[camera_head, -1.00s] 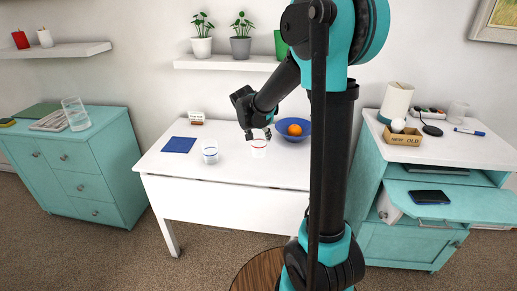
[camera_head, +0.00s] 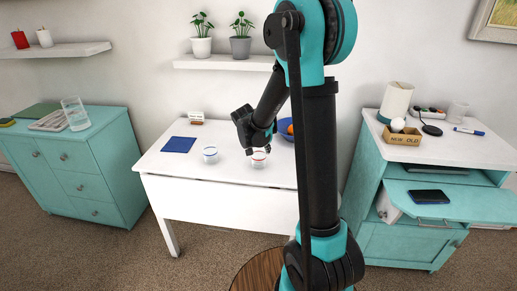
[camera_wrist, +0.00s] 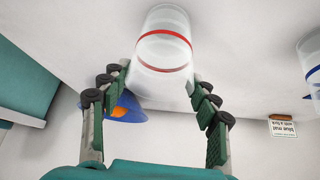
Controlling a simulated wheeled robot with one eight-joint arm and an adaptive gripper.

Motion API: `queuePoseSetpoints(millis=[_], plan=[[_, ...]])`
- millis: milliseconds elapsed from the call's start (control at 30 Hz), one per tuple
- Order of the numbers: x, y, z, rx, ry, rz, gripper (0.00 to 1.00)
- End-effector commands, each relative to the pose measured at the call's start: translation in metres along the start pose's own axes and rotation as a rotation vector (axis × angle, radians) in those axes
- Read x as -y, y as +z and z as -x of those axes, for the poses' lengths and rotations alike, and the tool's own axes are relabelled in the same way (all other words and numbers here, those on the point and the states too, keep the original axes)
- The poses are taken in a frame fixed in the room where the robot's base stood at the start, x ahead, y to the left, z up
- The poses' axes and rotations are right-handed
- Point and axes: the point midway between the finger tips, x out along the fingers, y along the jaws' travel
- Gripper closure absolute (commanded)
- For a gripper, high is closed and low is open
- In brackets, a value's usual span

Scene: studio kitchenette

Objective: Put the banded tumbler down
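A clear tumbler with a red band (camera_head: 259,159) is upright at the white table, right of a clear tumbler with a blue band (camera_head: 210,155). My gripper (camera_head: 258,147) points down at the red-banded tumbler from above. In the wrist view the red-banded tumbler (camera_wrist: 163,48) is between my fingertips (camera_wrist: 160,75), which lie against both its sides near the rim. My gripper looks shut on it. Whether its base touches the table is hard to tell. The blue-banded tumbler (camera_wrist: 313,65) is partly cut off at the wrist view's right edge.
The white table (camera_head: 225,178) has a dark blue mat (camera_head: 179,144) at left and a small card (camera_head: 196,117) at the back. A blue bowl (camera_head: 284,135) with an orange (camera_head: 290,129) is right of my gripper, partly behind my arm. The table's front left is clear.

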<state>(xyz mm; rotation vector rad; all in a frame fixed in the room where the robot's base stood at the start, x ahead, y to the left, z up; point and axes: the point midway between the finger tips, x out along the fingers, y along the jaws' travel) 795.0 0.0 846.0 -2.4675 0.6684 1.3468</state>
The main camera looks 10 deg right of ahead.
Motion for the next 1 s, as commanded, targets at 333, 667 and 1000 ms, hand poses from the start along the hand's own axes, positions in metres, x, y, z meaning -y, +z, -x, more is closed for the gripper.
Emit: queuePoseSetpoints(millis=[333, 667, 1000], plan=[[0.0, 0.0, 0.0, 0.0, 0.0, 0.0, 0.21], [0.0, -0.001, 0.02, 0.0, -0.001, 0.001, 0.21], [0.0, -0.001, 0.079, -0.001, -0.001, 0.002, 0.21]])
